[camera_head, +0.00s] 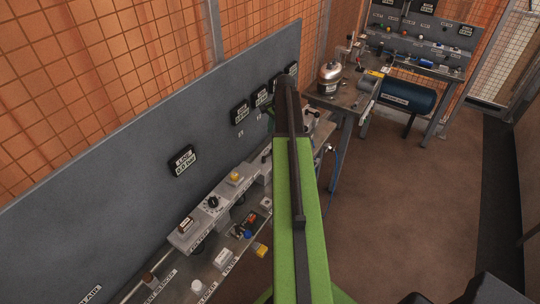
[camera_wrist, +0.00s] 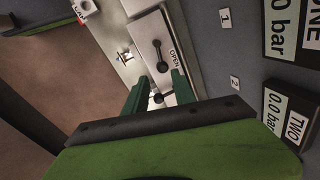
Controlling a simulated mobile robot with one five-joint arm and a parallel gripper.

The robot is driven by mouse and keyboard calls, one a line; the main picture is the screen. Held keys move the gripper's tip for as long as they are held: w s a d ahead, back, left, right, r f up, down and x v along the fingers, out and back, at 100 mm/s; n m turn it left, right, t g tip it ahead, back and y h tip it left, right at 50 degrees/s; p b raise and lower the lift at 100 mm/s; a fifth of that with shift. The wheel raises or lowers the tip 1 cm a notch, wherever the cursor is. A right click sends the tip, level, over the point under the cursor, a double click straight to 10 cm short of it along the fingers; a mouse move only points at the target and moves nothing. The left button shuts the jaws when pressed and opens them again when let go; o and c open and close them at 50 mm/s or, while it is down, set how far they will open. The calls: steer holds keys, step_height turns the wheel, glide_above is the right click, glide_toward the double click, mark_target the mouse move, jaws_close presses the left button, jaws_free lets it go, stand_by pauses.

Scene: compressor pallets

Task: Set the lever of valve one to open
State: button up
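In the wrist view, a black lever (camera_wrist: 158,55) with round ends lies on a pale valve plate, beside an OPEN label (camera_wrist: 175,58). A second black lever part (camera_wrist: 157,97) shows lower down, between the green fingers of my gripper (camera_wrist: 160,80). The fingers are apart; I cannot see them touching a lever. Signs 1 (camera_wrist: 225,18) and 2 (camera_wrist: 235,82) are on the grey panel to the right. I cannot tell for certain which lever belongs to valve one. In the head view my green arm hides most of the valve area.
Gauges ONE (camera_wrist: 290,28) and TWO (camera_wrist: 287,118) both show 0.0 bar. In the head view, the grey panel (camera_head: 100,190) stands behind a bench with a knob (camera_head: 212,201), switches and labels. A second bench with a blue tank (camera_head: 407,95) stands behind. Brown floor (camera_head: 400,190) is clear at right.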

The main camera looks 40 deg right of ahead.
mark_target(269, 155)
steer(key=w+f+b, duration=0.1)
steer(key=f+b, duration=0.3)
steer(key=w+f+b, duration=0.1)
steer(key=f+b, duration=0.3)
steer(key=f, duration=0.1)
steer(key=f+b, duration=0.4)
steer(key=f, duration=0.1)
steer(key=shift+w, duration=0.4)
steer(key=shift+r, duration=0.1)
steer(key=shift+c, duration=0.2)
jaws_close()
steer(key=shift+a, duration=0.1)
